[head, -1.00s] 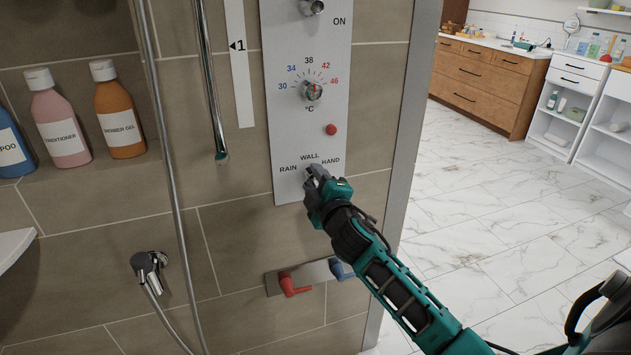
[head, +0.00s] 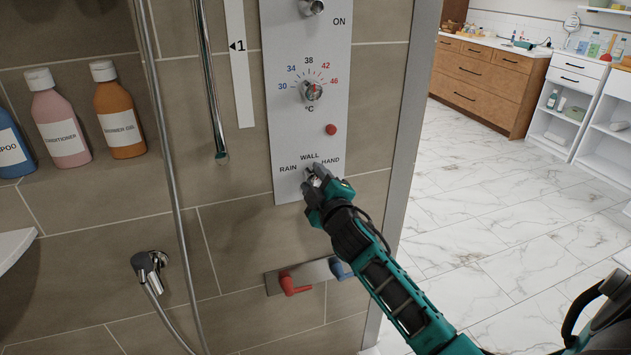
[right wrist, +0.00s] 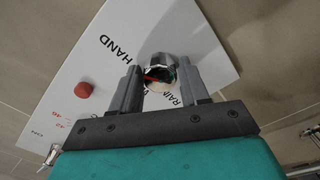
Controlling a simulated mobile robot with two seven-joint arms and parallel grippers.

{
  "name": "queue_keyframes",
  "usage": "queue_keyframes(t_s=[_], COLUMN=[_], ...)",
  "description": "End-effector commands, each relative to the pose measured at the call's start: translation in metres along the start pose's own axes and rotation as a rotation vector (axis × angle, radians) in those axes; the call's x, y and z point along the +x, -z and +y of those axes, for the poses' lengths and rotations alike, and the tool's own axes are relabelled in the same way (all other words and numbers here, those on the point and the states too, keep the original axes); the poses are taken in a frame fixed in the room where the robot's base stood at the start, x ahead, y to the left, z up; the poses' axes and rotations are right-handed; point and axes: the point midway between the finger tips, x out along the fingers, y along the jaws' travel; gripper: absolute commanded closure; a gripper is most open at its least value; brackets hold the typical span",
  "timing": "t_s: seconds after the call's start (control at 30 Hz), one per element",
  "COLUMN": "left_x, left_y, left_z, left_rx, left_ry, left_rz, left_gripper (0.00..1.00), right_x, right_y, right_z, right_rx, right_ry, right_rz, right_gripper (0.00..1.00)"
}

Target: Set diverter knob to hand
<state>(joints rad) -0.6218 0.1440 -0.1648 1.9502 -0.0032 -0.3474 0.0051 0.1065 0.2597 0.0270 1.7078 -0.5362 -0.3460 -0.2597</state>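The chrome diverter knob (head: 313,180) is on the lower part of the grey shower panel, below the labels RAIN, WALL and HAND (head: 330,161). In the right wrist view the knob (right wrist: 161,68) shows a red mark that points left, roughly between HAND (right wrist: 116,47) and the hidden WALL label; its exact setting is unclear. My right gripper (head: 312,181) is at the panel, with its fingers apart on either side of the knob. In the right wrist view the gripper (right wrist: 160,78) looks open around it, and one finger partly covers RAIN. My left gripper is not in view.
Above the knob are a red button (head: 331,129) and a temperature dial (head: 312,90). Red and blue levers (head: 294,285) sit below the panel. A hose (head: 172,170) hangs to the left, near bottles on a ledge. Open floor lies to the right.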

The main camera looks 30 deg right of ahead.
Motion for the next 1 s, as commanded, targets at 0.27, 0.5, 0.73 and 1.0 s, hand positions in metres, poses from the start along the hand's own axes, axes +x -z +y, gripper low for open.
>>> queue_keyframes(t_s=[0.27, 0.5, 0.73, 1.0], left_x=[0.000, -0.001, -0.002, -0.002], left_y=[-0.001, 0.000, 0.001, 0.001], left_z=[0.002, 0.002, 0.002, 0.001], left_rx=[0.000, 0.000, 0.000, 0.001], left_ry=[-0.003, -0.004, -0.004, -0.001], left_rz=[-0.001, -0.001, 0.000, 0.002], left_gripper=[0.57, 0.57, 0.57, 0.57], right_x=[0.000, -0.003, -0.035, -0.089], right_y=[0.000, 0.000, 0.000, 0.000], right_z=[0.000, 0.000, -0.001, -0.002], right_rx=[-0.002, -0.003, -0.002, -0.001], right_ry=[0.000, 0.000, 0.003, 0.003], right_rz=[0.001, 0.001, 0.000, -0.001], right_gripper=[0.35, 0.35, 0.35, 0.35])
